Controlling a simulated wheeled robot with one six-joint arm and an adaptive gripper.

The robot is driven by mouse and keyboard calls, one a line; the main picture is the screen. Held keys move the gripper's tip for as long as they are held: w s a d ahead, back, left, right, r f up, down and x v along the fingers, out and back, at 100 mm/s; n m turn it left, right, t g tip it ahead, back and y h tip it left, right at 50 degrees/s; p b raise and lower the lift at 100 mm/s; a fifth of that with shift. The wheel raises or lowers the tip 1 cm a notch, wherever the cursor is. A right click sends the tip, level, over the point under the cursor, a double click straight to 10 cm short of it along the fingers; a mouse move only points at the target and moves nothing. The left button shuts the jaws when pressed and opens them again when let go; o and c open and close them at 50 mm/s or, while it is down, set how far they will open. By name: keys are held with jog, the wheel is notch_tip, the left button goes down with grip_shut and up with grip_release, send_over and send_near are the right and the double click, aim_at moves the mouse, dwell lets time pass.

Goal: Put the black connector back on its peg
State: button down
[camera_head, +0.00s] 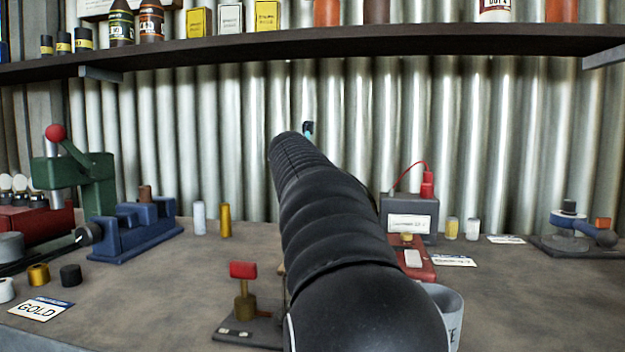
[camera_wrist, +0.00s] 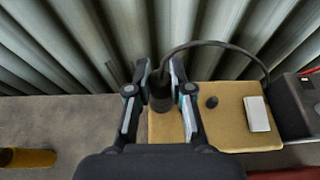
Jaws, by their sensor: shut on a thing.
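The black connector (camera_wrist: 160,98) is between the two fingers of my gripper (camera_wrist: 162,78) in the wrist view, and the gripper is shut on it. A black cable (camera_wrist: 225,45) rises from it and arcs to the right. A small dark round stub (camera_wrist: 211,102), possibly the peg, stands on a tan board (camera_wrist: 228,128) just right of the gripper. I cannot tell the height of the connector above the board. In the head view my arm hides the connector and the board; only a gripper tip (camera_head: 308,128) shows against the wall.
A grey box (camera_head: 408,216) with a red connector (camera_head: 427,185) and red cable stands right of my arm. A red-topped stand (camera_head: 243,285) and a blue fixture (camera_head: 135,228) are to the left. The corrugated wall (camera_head: 200,130) is close behind; a shelf (camera_head: 400,38) runs above.

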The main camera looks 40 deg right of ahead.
jog(key=shift+f, duration=0.5)
dwell(0.5)
jog(key=c, duration=1)
grip_release()
jog(key=shift+o, duration=0.4)
jog(key=o, duration=0.4)
jog(key=shift+c, duration=0.2)
jog(key=shift+r+p, duration=0.55)
jog(key=shift+r, duration=2.95)
